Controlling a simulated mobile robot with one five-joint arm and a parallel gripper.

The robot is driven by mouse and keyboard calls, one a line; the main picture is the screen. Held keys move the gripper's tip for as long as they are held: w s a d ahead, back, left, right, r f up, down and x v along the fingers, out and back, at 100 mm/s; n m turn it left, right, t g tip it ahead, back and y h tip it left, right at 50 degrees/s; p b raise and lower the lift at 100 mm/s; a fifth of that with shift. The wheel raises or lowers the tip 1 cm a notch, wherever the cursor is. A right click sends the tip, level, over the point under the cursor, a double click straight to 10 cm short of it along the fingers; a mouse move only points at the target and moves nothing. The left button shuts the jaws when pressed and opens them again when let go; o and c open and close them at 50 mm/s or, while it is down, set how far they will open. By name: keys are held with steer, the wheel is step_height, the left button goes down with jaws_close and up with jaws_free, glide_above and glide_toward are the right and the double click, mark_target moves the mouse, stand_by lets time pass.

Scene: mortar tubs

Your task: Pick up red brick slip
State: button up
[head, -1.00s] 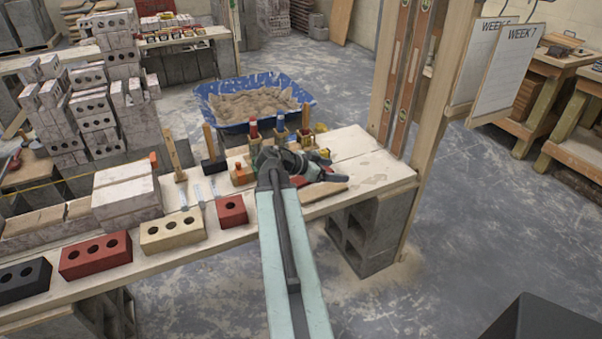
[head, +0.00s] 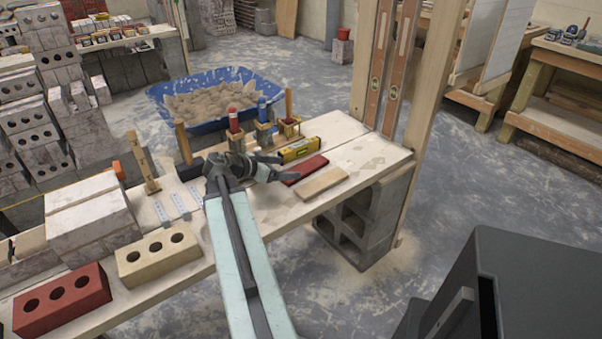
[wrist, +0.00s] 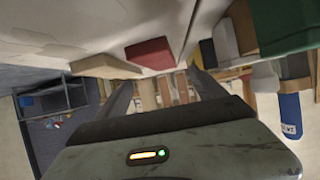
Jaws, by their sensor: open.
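The red brick slip (head: 305,170) lies flat on the pale plank bench, near its right end. A tan slip (head: 322,183) lies beside it on the near side. My gripper (head: 281,168) is open and empty, at the left end of the red slip, its fingers pointing right. I cannot tell if a finger touches the slip. The wrist view shows the red slip (wrist: 150,53) and the tan slip (wrist: 105,67) beyond my spread fingers (wrist: 163,88), with nothing between them.
A yellow level (head: 300,150) lies just behind the red slip. Tubs with red and blue items (head: 235,135) stand behind my gripper. Red and cream bricks (head: 158,255) sit at the left. A wooden post (head: 425,90) rises at the bench's right end.

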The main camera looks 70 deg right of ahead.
mark_target(303, 168)
steer(key=shift+b+x, duration=0.6)
steer(key=shift+x, duration=0.85)
steer(key=b+x, duration=0.2)
steer(key=x, duration=0.2)
steer(key=shift+d+f, duration=0.3)
steer(key=shift+f, duration=0.05)
steer(key=shift+s+d, duration=0.15)
steer(key=shift+d, duration=0.05)
steer(key=shift+r, duration=0.1)
steer(key=shift+s, duration=0.1)
jaws_close()
